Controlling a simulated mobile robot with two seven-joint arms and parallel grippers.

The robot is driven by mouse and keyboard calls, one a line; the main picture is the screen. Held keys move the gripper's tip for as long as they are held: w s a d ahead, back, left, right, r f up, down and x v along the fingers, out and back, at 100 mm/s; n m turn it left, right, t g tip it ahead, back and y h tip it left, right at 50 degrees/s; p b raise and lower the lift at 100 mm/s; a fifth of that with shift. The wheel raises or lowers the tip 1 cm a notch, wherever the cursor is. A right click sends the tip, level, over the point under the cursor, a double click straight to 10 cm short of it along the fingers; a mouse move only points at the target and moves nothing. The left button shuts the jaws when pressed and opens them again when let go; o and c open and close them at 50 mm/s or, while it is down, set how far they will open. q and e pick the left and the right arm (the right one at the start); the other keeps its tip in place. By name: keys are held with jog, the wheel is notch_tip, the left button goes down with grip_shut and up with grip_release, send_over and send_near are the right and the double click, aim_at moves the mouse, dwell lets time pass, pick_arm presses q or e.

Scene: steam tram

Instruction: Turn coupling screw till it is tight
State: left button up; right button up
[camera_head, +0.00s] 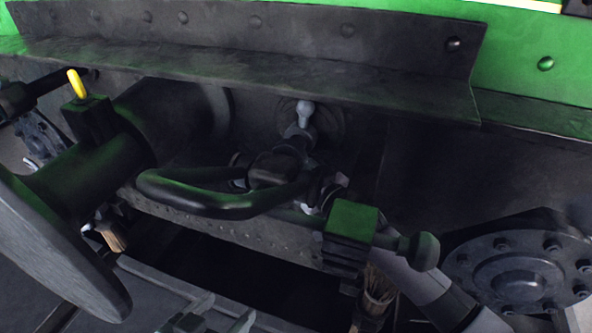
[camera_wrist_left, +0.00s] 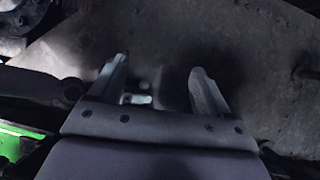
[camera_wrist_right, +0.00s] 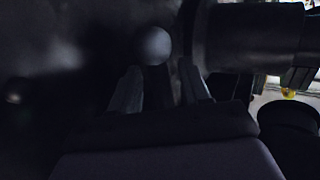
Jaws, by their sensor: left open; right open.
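The screw coupling hangs at the middle of the head view, with a dark curved shackle (camera_head: 215,203) on its left. A green-topped block (camera_head: 352,222) and a short handle with a round ball end (camera_head: 422,250) are on its right. My left gripper (camera_head: 215,315) shows at the bottom edge, open and apart from the coupling. In the left wrist view its fingers (camera_wrist_left: 160,75) are spread over a dark plate. My right gripper (camera_wrist_right: 160,85) is open in the right wrist view, with a round ball (camera_wrist_right: 155,44) just beyond its fingertips. In the head view its fingers are hidden behind the coupling.
A large round buffer (camera_head: 60,250) stands at the left and another round bolted plate (camera_head: 520,278) at the right. A riveted dark ledge (camera_head: 250,75) overhangs the coupling. Below the coupling is a dark gap. The right wrist view is very dark, with a thick cylinder (camera_wrist_right: 250,38) close by.

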grip_shut()
jog(key=shift+d+r+p, duration=0.15)
jog(key=shift+r+p, duration=0.1)
jog(key=shift+p, duration=0.8)
jog(key=shift+s+d+n+g+p, duration=0.1)
jog(key=shift+n+g+p, duration=0.2)
jog(key=shift+p, duration=0.25)
pick_arm(q)
jog(key=shift+s+a+f+n+g+y+p, duration=0.1)
jog(key=shift+s+a+f+g+y+p, duration=0.2)
jog(key=shift+a+p, duration=0.45)
jog(key=shift+s+a+n+g+y+p, duration=0.1)
jog(key=shift+s+a+y+p, duration=0.35)
jog(key=shift+a, duration=0.35)
jog(key=shift+s+a+f+n+g+y+p, duration=0.15)
jog(key=shift+s+a+g+y+p, duration=0.15)
jog(key=shift+a+p, duration=0.5)
pick_arm(e)
jog(key=shift+s+d+f+n+g+h, duration=0.1)
jog(key=shift+d+f+n+g+h, duration=0.1)
jog(key=shift+d+g+h, duration=0.15)
jog(key=shift+s+d+f+n+g+h, duration=0.1)
jog(key=shift+d+n+g+h, duration=0.15)
jog(key=shift+g+h, duration=0.1)
grip_release()
